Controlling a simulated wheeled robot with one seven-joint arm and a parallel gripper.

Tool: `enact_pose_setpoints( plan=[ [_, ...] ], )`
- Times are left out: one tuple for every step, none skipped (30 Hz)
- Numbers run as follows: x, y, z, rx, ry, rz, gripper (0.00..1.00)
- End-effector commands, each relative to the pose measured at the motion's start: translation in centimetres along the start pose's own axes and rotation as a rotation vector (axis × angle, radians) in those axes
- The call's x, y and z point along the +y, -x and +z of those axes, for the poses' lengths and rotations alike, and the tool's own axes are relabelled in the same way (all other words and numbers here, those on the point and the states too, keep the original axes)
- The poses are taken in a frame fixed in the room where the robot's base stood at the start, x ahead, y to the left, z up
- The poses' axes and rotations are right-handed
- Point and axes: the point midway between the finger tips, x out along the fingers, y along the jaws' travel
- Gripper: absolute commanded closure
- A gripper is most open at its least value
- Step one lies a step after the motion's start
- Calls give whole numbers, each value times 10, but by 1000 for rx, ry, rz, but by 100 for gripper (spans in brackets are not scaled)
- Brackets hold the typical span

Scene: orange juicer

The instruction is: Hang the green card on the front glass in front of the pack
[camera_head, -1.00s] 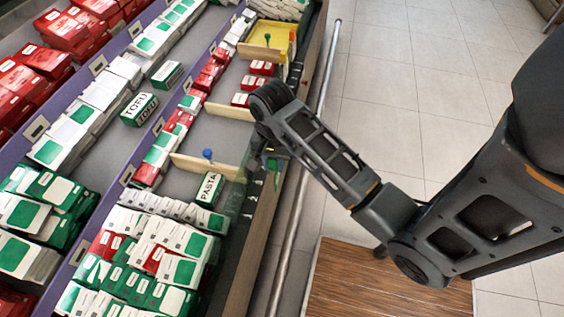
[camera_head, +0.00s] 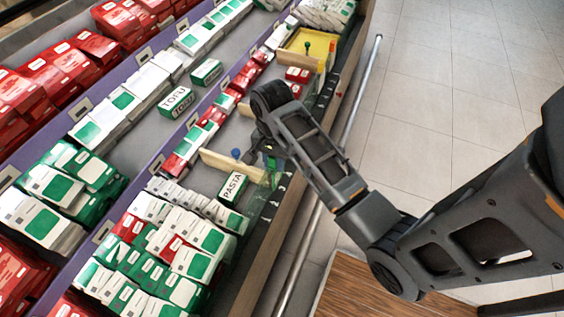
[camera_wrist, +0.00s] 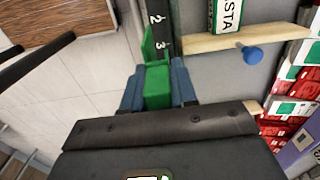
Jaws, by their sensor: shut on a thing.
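My gripper (camera_wrist: 158,90) is shut on the green card (camera_wrist: 157,86). In the wrist view, the card's thinner far part lies close beside the dark numbered strip of the front glass (camera_wrist: 160,20); I cannot tell whether they touch. In the head view, my gripper (camera_head: 268,153) is over the bin's front edge, with a bit of the green card (camera_head: 271,164) showing below it. The white-and-green PASTA pack (camera_head: 232,189) stands behind the front glass, nearer the camera than the gripper. The pack (camera_wrist: 226,16) also shows at the top of the wrist view.
A wooden divider (camera_head: 228,165) with a blue knob (camera_head: 236,153) stands beside the pack; the knob (camera_wrist: 252,55) is right of my gripper in the wrist view. A metal rail (camera_head: 300,250) runs along the bin's front. Tiled floor beyond is clear.

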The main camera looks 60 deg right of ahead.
Motion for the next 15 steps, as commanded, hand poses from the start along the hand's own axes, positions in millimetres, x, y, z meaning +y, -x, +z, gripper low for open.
enact_pose_setpoints(
  plan=[
    [-4,0,0,-1,1,0,100],
    [-7,0,0,-1,1,-1,100],
    [-10,0,0,-1,1,-1,100],
    [-12,0,0,-1,1,-2,100],
    [-14,0,0,-1,1,-1,100],
    [-17,0,0,0,1,-1,100],
    [-19,0,0,0,1,0,100],
    [-21,0,0,0,1,-1,100],
    [-24,0,0,0,1,-1,100],
    [-26,0,0,0,1,-1,100],
    [-28,0,0,0,1,-1,100],
    [-29,-2,0,-1,0,1,100],
    [-28,-6,0,-1,0,1,100],
    [-28,-9,0,-1,0,2,100],
    [-28,-12,0,-1,0,2,100]
  ],
)
